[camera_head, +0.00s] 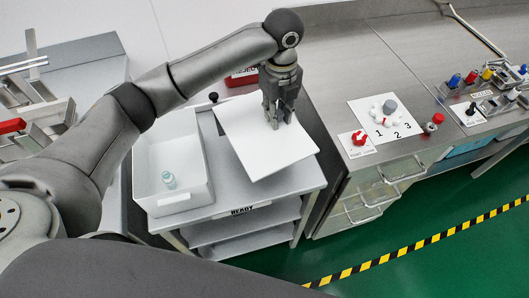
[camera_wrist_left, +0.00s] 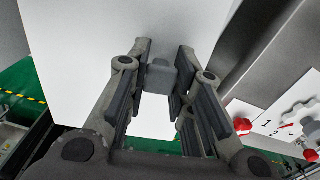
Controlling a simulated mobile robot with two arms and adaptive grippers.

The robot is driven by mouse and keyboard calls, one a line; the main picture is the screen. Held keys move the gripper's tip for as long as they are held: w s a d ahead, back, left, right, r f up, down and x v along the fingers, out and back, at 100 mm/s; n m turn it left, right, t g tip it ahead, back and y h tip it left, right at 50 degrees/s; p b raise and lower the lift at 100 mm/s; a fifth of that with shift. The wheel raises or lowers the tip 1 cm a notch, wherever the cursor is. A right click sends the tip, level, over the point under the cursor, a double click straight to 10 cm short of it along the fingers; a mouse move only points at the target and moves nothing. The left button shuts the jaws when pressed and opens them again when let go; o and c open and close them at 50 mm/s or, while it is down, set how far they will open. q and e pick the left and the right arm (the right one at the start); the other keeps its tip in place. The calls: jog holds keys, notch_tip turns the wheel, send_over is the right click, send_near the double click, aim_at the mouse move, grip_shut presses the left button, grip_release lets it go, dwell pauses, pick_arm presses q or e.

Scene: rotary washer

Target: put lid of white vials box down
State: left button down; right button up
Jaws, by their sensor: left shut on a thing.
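The white lid (camera_head: 255,150) is a flat square panel with a small grey knob, seen from above in the head view. It lies tilted in the picture over the right part of the small cart; I cannot tell whether it touches the top. My left gripper (camera_head: 279,118) is over the lid and shut on its knob. In the left wrist view the lid (camera_wrist_left: 85,65) fills the middle and the gripper (camera_wrist_left: 160,90) has a finger on each side of the knob (camera_wrist_left: 161,75). The open white box (camera_head: 153,165) stands left of the lid with one small vial (camera_head: 169,180) inside. My right gripper is not in view.
The grey cart (camera_head: 235,204) carries a "READY" label and has shelves below. A steel bench (camera_head: 340,90) with a numbered panel (camera_head: 386,122) and red knob (camera_head: 358,138) stands to the right. A red reject box (camera_head: 241,78) is behind the lid.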

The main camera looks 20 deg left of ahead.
pick_arm(q)
jog(key=shift+w+d+f+m, duration=0.25)
jog(key=shift+f+m, duration=0.15)
jog(key=shift+m, duration=0.4)
jog(key=shift+f, duration=0.2)
jog(key=shift+m, duration=0.3)
notch_tip(320, 180, down, 9)
jog(key=shift+f+p, duration=0.1)
jog(key=shift+p, duration=0.4)
jog(key=shift+f, duration=0.25)
jog(key=shift+f, duration=0.1)
jog(key=c, duration=1.3)
grip_release()
